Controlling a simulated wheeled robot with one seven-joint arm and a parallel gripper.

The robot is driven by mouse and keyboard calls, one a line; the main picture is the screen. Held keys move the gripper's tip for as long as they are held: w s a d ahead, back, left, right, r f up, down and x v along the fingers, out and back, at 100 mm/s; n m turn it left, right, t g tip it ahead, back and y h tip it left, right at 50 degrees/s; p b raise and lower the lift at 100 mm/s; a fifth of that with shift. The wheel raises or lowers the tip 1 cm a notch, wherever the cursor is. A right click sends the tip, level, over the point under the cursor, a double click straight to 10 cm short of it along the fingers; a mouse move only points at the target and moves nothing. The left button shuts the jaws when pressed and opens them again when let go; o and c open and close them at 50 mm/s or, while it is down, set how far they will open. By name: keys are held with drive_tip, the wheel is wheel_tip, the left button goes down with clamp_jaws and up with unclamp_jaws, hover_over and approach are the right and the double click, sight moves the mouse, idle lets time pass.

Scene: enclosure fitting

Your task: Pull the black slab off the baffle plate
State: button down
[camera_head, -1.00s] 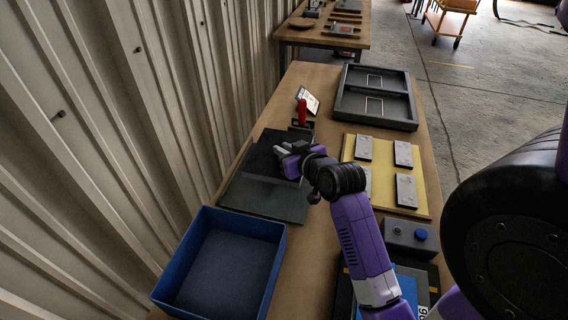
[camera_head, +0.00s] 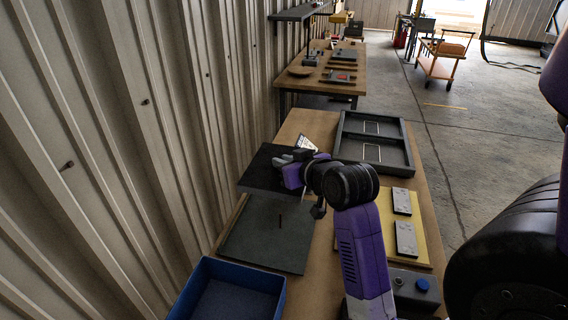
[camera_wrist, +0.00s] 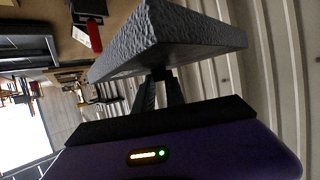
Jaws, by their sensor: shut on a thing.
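The black slab (camera_head: 262,172) is held by my gripper (camera_head: 287,160), raised clear above the baffle plate. The baffle plate (camera_head: 262,240) is a dark grey-green flat plate lying on the bench, with a small dark slot or pin near its middle. In the wrist view the slab (camera_wrist: 165,35) shows a rough grey face and edge, with the fingers (camera_wrist: 160,90) shut on it. The slab hides the far end of the plate in the head view.
A blue bin (camera_head: 232,290) stands at the near left. A dark two-bay frame (camera_head: 375,140) lies at the back right. A yellow board (camera_head: 425,225) with grey blocks and a box with a blue button (camera_head: 422,285) are on the right. The corrugated wall (camera_head: 130,150) is close on the left.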

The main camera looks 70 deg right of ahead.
drive_tip(key=shift+r+p, duration=1.2)
drive_tip(key=shift+r, duration=0.2)
drive_tip(key=shift+r+p, duration=0.3)
drive_tip(key=shift+r, duration=0.65)
